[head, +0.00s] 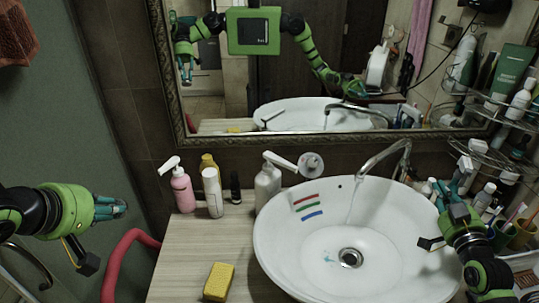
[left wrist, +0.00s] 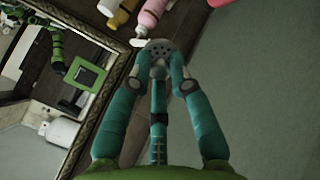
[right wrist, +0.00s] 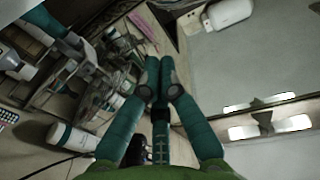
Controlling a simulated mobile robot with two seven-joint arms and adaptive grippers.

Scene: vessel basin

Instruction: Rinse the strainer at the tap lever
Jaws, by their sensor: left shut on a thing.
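The strainer (left wrist: 158,47) is a small grey disc with holes, seen in the left wrist view. My left gripper (left wrist: 160,58) is shut on its edge. In the head view my left gripper (head: 122,208) is left of the counter, well away from the basin; the strainer is too small to make out there. The tap (head: 385,158) arches over the white basin (head: 270,235), and a thin water stream seems to fall from its spout. My right gripper (right wrist: 160,65) looks shut and empty, right of the basin.
A pink pump bottle (head: 182,190), a white bottle (head: 212,192) and a white pump bottle (head: 267,185) stand along the back of the counter (head: 190,250). A yellow sponge (head: 218,281) lies in front. A crowded wire rack (head: 490,105) is at the right.

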